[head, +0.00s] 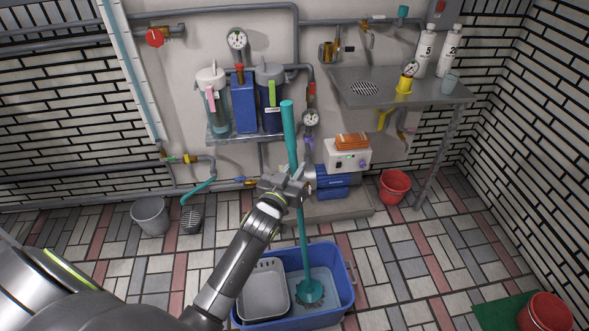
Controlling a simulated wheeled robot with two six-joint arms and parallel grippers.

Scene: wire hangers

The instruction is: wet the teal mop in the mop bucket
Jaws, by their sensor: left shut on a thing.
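The teal mop (301,236) stands nearly upright, its handle top leaning slightly left. My left gripper (297,183) is shut on its handle about midway up. The mop head (310,292) is inside the blue mop bucket (345,283), over the lighter blue right-hand part. The grey wringer basket (264,290) fills the bucket's left part. I cannot tell whether the mop head touches the bucket's bottom. My right gripper is not in view.
A grey bucket (150,215) stands on the tiles at left. Red buckets stand near the table leg (395,186) and at the lower right (546,312). A metal table (440,92) and a pump unit (346,155) stand behind. The tiles right of the bucket are clear.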

